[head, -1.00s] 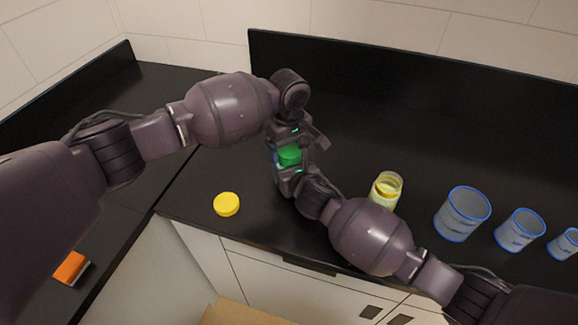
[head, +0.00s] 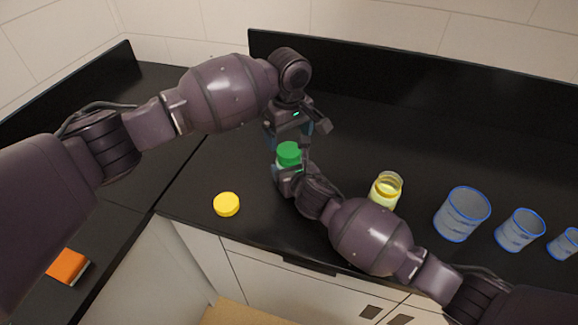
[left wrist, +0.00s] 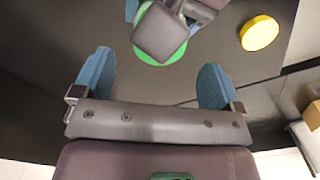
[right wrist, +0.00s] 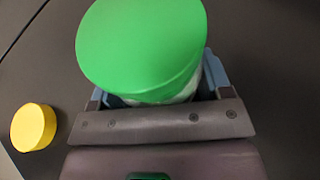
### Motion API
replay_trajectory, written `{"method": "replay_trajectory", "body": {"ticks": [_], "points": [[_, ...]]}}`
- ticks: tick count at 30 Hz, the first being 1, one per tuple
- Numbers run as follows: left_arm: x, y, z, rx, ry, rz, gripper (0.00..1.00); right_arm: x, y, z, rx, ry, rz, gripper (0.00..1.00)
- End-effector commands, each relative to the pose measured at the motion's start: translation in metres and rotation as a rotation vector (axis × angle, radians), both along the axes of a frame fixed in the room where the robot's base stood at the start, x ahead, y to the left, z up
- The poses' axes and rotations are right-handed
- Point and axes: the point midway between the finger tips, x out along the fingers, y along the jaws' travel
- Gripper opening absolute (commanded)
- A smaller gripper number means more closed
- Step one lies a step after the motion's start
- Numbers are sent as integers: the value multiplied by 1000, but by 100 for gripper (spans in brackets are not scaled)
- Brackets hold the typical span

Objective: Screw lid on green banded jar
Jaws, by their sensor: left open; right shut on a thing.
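The green lid (head: 289,153) sits on top of a jar, and it fills the upper part of the right wrist view (right wrist: 140,45). Only a pale strip of the jar (right wrist: 182,97) shows under the lid; any band on it is hidden. My right gripper (head: 287,170) is shut around the jar, below the lid. My left gripper (head: 292,134) is above the lid, open and empty, with its blue fingers (left wrist: 156,75) apart. In the left wrist view the lid (left wrist: 158,61) is partly covered by a dark part of an arm.
A yellow lid (head: 227,204) lies on the dark counter (head: 185,190), left of the jar. An open yellow-banded jar (head: 386,190) stands to the right. Several blue-rimmed cups, one of them large (head: 462,214), stand farther right. An orange block (head: 68,265) lies at lower left.

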Motion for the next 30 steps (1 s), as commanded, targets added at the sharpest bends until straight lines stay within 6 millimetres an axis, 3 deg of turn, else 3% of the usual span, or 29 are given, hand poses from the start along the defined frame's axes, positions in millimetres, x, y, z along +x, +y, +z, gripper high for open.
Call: {"method": "replay_trajectory", "body": {"ticks": [5, 17, 30], "points": [[0, 0, 2, 0, -1, 17, 90, 0, 0, 0, 0, 0, 0, 6], [0, -1, 33, 0, -2, 274, 90, 0, 0, 0, 0, 0, 0, 6], [0, -1, 33, 0, 0, 297, 90, 0, 0, 0, 0, 0, 0, 6]]}}
